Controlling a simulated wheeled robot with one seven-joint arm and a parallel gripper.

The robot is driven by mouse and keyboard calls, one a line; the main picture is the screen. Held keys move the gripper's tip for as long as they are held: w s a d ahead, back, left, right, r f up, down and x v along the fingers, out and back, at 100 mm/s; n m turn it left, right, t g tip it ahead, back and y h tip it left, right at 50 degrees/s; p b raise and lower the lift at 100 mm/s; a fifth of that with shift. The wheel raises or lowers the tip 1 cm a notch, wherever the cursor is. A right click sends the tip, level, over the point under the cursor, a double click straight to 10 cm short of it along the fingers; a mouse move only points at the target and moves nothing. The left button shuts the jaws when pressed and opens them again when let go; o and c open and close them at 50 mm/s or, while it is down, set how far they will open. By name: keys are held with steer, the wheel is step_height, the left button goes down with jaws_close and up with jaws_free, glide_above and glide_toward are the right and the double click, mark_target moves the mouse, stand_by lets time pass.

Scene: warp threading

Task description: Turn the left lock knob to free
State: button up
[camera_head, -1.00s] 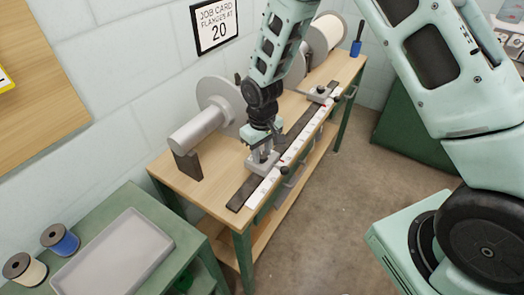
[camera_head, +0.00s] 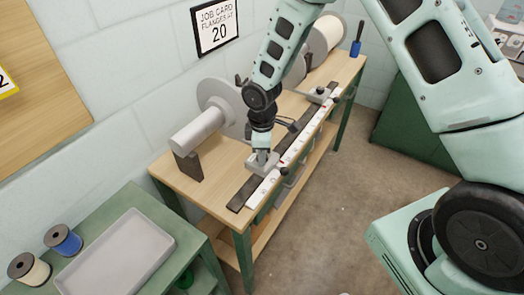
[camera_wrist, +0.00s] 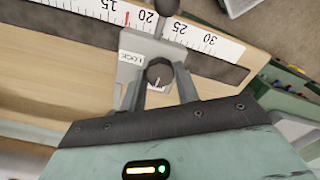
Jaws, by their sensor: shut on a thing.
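The left lock knob (camera_wrist: 159,70) is a dark round knob on a grey metal carriage (camera_head: 258,171). In the wrist view my gripper (camera_wrist: 160,82) has a finger on each side of the knob and is shut on it. A LOCK label (camera_wrist: 133,58) lies to the left of the knob. A pale mark shows on the knob, but which way it points is unclear. In the head view my gripper (camera_head: 262,153) comes down onto the carriage from above and hides the knob.
The carriage sits on a dark rail (camera_head: 238,199) beside a white ruler (camera_head: 298,147). A second carriage (camera_head: 318,96) stands farther along. A grey flanged roller (camera_head: 203,129) lies close behind my gripper. A grey tray (camera_head: 118,252) and two spools stand at lower left.

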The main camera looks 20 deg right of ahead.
steer(key=shift+n, duration=0.4)
steer(key=o, duration=1)
step_height(320, 180, up, 18)
steer(key=shift+f+b, duration=0.25)
steer(key=shift+b, duration=0.3)
steer(key=shift+a, duration=0.1)
